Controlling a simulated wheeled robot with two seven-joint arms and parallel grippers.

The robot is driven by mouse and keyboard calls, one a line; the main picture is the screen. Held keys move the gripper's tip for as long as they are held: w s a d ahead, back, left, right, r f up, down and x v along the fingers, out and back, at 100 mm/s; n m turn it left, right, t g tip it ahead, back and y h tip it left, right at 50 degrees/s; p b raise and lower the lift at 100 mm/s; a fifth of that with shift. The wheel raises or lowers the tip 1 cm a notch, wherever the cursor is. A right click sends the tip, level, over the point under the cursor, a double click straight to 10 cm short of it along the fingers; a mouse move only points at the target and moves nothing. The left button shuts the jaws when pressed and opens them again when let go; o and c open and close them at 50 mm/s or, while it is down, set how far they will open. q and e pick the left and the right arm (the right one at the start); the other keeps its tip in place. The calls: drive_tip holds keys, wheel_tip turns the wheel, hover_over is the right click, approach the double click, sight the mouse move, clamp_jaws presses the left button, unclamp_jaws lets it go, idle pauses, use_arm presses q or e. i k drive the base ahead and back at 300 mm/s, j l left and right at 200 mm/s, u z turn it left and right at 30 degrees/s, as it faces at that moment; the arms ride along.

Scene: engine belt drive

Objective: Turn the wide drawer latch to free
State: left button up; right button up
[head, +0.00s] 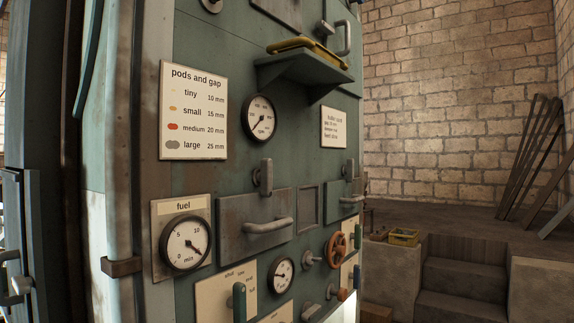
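The wide drawer (235,222) is a grey-brown front panel in the green engine panel, with a pale bar handle (268,226) across it. The drawer looks shut. Its latch (265,177) is a small grey lever at the drawer's top edge, standing upright, with its lower end over the edge. A narrower drawer (345,198) to the right has a similar upright latch (349,170) and a bar handle. Neither of my grippers shows in the head view, so I cannot see what they hold.
A fuel gauge (185,243) is left of the wide drawer, and a round dial (259,118) is above it. A red-brown handwheel (336,250) and levers are below. Steps (463,275) lie to the right.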

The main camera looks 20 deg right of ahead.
sight(349, 170)
drive_tip(key=i+l+u, duration=0.2)
drive_tip(key=l+u, duration=0.2)
drive_tip(key=l, duration=0.6)
drive_tip(key=i+l+u, duration=0.1)
drive_tip(key=l+u, duration=0.25)
drive_tip(key=l, duration=0.7)
drive_tip(key=k+l+u, duration=0.1)
drive_tip(key=l+u, duration=0.3)
drive_tip(key=l, duration=0.65)
